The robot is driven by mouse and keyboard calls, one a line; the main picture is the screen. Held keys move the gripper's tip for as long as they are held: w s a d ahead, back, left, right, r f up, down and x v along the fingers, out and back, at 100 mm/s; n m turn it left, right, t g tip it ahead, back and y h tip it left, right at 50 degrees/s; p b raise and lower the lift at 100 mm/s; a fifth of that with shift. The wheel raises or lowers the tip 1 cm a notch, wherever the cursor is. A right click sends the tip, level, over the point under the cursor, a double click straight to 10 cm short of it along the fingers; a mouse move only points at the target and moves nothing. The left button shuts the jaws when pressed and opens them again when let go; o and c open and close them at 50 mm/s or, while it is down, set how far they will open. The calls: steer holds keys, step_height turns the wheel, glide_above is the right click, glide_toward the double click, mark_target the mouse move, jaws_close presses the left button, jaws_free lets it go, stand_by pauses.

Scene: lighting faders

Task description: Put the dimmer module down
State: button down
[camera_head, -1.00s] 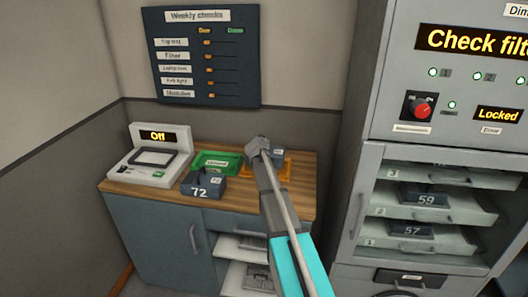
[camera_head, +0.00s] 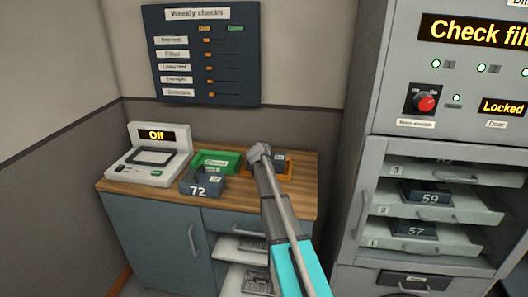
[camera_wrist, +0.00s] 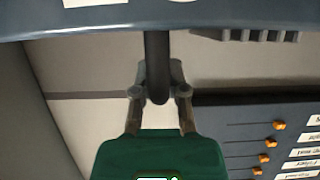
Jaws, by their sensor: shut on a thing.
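My gripper (camera_wrist: 158,88) is shut on the dark handle of the dimmer module (camera_wrist: 90,22), whose dark blue-grey body and white label fill the top of the wrist view. In the head view my gripper (camera_head: 262,152) is over the back of the wooden counter. The module (camera_head: 280,158) shows just right of it, partly hidden by my arm, at the orange tray (camera_head: 288,172). I cannot tell whether it touches the tray floor.
A second module marked 72 (camera_head: 199,184) stands on the counter (camera_head: 225,208), by the green tray (camera_head: 212,160). A tester reading Off (camera_head: 150,160) stands at the left. The grey cabinet (camera_head: 365,190) with modules 59 and 57 on shelves is at the right.

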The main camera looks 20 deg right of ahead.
steer(key=c, duration=0.7)
jaws_free()
steer(key=shift+s+r, duration=0.1)
steer(key=p+v, duration=0.4)
steer(key=v, duration=0.8)
steer(key=shift+a+p, duration=0.1)
steer(key=shift+p, duration=0.2)
steer(key=s+a+f+n+g+y, duration=0.2)
steer(key=s+a+f+g, duration=0.1)
steer(key=s+a, duration=0.4)
steer(key=s+a+f+n+g+y, duration=0.2)
steer(key=s+a, duration=0.5)
steer(key=s, duration=0.7)
steer(key=s+a+f+n+g+y, duration=0.2)
steer(key=s+a+f+g, duration=0.4)
steer(key=s, duration=0.5)
steer(key=shift+s+a+f+n+y, duration=0.1)
steer(key=shift+a+f+n+y, duration=0.1)
steer(key=shift+a+y, duration=0.25)
steer(key=shift+s+a+f+n+y, duration=0.15)
steer(key=shift+a+n+y, duration=0.1)
steer(key=shift+a, duration=0.25)
